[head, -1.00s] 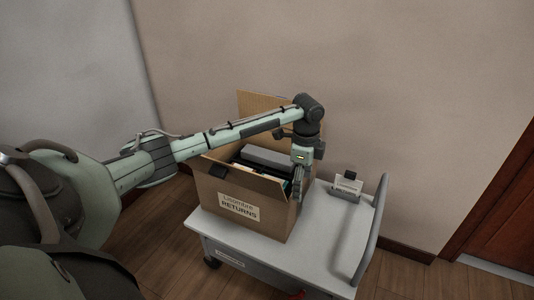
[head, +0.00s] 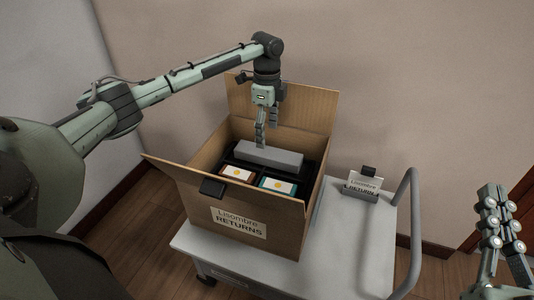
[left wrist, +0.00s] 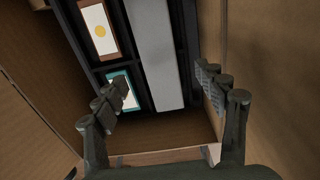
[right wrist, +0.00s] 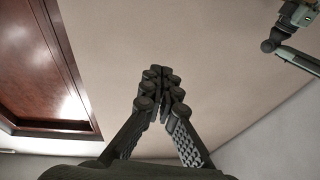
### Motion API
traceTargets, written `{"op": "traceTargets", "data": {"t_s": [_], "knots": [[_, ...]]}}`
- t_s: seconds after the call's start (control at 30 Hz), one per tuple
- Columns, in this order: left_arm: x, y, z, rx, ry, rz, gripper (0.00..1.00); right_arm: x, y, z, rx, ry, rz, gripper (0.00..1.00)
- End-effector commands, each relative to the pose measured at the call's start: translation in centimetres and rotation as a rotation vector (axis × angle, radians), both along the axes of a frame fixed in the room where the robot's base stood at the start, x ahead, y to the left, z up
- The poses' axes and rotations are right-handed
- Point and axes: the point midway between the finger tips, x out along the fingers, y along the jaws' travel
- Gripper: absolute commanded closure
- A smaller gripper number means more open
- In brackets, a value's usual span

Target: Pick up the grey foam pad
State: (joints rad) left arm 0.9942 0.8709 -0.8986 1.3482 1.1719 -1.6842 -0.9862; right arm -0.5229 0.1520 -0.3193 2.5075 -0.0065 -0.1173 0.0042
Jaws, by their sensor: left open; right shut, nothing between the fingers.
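The grey foam pad (head: 268,155) is a long grey block lying across the back of a black tray inside the open cardboard box. It also shows in the left wrist view (left wrist: 154,50), running up and down between the spread fingers. My left gripper (head: 261,143) is over the box, pointing down, with its fingertips close to the pad. It is open and empty in the left wrist view (left wrist: 165,92). Whether the fingers touch the pad cannot be told. My right gripper (head: 503,215) is at the far right, away from the box; it is shut and empty in the right wrist view (right wrist: 161,85).
The cardboard box (head: 275,228), labelled Lisombre RETURNS, has raised flaps and walls around the pad. Two cards, an orange-framed one (head: 237,173) and a teal-framed one (head: 277,185), lie in front of the pad. The grey cart (head: 345,245) carries a small sign (head: 364,186).

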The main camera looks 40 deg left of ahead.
Motion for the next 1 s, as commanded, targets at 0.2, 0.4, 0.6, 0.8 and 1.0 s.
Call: {"op": "traceTargets", "data": {"t_s": [0.2, 0.4, 0.6, 0.8, 1.0], "knots": [[0.0, 0.0, -2.3, 0.0, 0.001, 0.0, 0.28, -0.7, 0.2, 1.7, 0.043, -0.089, 0.008, 1.0], [-0.1, -0.3, -4.9, 0.0, 0.003, 0.0, 0.28, -1.1, -0.2, 3.0, 0.076, -0.183, 0.002, 1.0], [-0.1, -0.4, -7.3, 0.001, 0.001, 0.0, 0.28, -1.7, -0.8, 4.4, 0.107, -0.284, -0.006, 1.0], [-0.1, -0.4, -7.7, 0.0, 0.0, 0.0, 0.28, -1.8, -0.9, 4.8, 0.113, -0.302, -0.008, 1.0], [-0.1, -0.4, -7.6, 0.0, 0.0, 0.0, 0.41, -1.8, -0.8, 4.8, 0.113, -0.302, -0.008, 1.0]]}}
